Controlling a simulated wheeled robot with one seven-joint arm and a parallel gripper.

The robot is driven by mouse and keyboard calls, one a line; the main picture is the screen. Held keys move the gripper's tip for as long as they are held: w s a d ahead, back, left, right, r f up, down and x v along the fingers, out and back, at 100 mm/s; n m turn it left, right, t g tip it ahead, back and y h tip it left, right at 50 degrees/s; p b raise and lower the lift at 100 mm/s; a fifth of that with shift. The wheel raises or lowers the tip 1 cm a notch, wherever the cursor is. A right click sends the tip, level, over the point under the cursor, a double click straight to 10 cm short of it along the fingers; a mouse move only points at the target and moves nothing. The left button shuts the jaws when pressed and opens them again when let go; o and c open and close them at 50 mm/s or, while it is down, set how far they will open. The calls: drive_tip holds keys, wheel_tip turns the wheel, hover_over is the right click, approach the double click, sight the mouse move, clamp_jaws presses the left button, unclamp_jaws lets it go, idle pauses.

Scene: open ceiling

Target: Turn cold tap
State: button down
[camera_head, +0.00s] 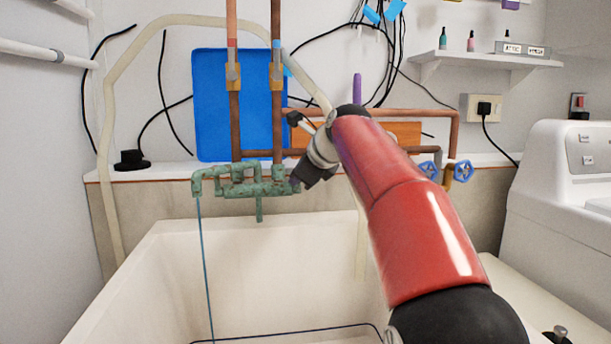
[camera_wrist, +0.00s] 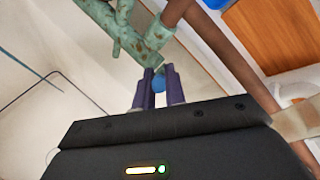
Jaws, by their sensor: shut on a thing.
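The green, weathered tap fixture (camera_head: 240,185) is mounted above the white sink, with two copper pipes rising behind it. My gripper (camera_head: 297,186) is at the fixture's right end, reached by my red arm from the right. In the wrist view, part of the green fixture (camera_wrist: 140,40) is just beyond the fingertips. My gripper (camera_wrist: 158,75) is shut on a small blue piece, the cold tap handle (camera_wrist: 158,84), between its two dark purple fingers. Most of the handle is hidden by the fingers, and in the head view it is hidden altogether.
The white sink (camera_head: 165,255) lies below the fixture, with a thin blue line (camera_head: 204,260) hanging into it. Two blue valve wheels (camera_head: 462,171) are on copper pipes at the right. A blue panel (camera_head: 215,110) is behind the pipes. A white machine (camera_head: 565,200) stands at the right.

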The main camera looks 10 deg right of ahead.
drive_tip(key=c, duration=1.5)
unclamp_jaws()
drive_tip(key=shift+o, duration=0.2)
drive_tip(key=v, duration=0.7)
drive_tip(key=shift+s+r, duration=0.2)
drive_tip(key=shift+s, duration=0.1)
